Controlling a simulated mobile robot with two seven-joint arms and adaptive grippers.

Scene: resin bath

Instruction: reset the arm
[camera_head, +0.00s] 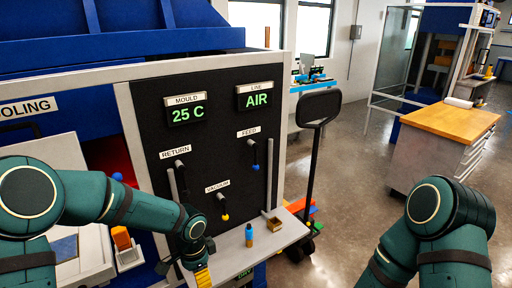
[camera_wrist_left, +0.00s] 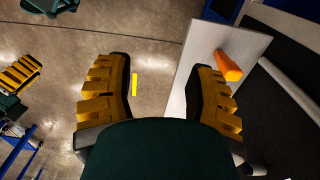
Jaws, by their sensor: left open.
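My left arm (camera_head: 95,200) reaches in from the left in front of the machine panel.
The black panel (camera_head: 215,135) reads 25 C and AIR. A shelf (camera_head: 232,262) below it holds a small bottle (camera_head: 249,235) and a small box (camera_head: 273,223). A pallet jack (camera_head: 314,150) stands beside it. A wood-topped cabinet (camera_head: 445,121) is at right. Open floor lies between.

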